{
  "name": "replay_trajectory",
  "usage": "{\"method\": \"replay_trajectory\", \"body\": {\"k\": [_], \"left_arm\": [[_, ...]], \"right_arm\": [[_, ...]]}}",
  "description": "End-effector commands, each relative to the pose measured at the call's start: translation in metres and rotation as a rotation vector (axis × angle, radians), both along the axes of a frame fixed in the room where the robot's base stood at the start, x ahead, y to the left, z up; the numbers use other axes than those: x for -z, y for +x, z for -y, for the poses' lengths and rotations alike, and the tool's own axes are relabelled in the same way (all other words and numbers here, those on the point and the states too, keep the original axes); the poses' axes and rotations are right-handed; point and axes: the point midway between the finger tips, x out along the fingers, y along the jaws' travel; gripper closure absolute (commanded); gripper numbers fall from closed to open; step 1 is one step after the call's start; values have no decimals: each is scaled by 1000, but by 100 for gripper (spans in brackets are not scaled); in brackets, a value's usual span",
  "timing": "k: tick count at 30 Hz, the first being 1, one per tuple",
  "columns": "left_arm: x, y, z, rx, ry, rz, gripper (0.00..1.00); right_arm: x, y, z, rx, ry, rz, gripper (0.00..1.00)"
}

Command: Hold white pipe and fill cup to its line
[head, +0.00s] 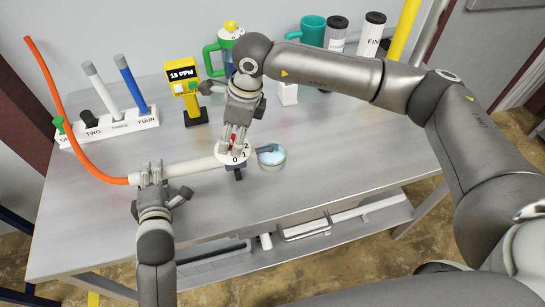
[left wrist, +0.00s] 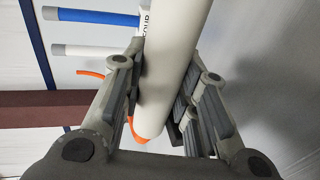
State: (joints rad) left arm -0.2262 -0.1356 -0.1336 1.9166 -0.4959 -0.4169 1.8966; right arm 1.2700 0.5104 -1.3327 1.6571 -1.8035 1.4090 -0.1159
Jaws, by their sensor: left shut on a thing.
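The white pipe (head: 198,165) lies roughly level above the metal table, with an orange hose at its left end and a numbered white dial (head: 246,157) at its right end. My left gripper (head: 150,179) is shut around the pipe near the hose end; the left wrist view shows the pipe (left wrist: 172,70) between its fingers. My right gripper (head: 235,138) points down at the red knob (head: 233,149) on the dial; its fingers are close around the knob, but their grip is unclear. The small clear cup (head: 271,158) stands just right of the dial with pale blue liquid inside. Its line cannot be made out.
A white rack (head: 108,127) with labelled slots and tubes stands at the left. A yellow meter (head: 183,80) reads 15 PPM. A green-handled jug (head: 212,58), a teal mug (head: 312,31) and black-lidded containers (head: 337,35) stand at the back. The table's right part is clear.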

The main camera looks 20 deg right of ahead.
Motion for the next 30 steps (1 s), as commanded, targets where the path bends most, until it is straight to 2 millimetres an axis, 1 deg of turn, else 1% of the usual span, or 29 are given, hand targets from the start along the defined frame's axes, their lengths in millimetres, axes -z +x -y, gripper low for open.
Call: {"method": "replay_trajectory", "body": {"k": [1,8,11,14,21,24,27,30], "left_arm": [[8,-2,-1,-2,-1,-19,100],[8,-3,0,-1,-2,-19,100],[8,-3,1,-1,-3,-19,100],[8,-3,1,0,-3,-19,100],[8,-3,1,1,-5,-19,100],[8,-3,2,1,-5,-20,100],[8,-3,2,0,-6,-20,100],[8,-3,2,0,-6,-20,100]], "right_arm": [[1,0,0,-1,0,-1,41],[0,-1,-1,-3,1,-1,41],[-6,-1,1,-4,1,2,41],[-20,-2,4,-4,2,3,41],[-70,-8,18,-2,2,4,41],[-88,-10,23,-1,2,4,41],[-102,-12,27,-2,1,2,41],[-111,-13,29,-1,2,3,41]]}}
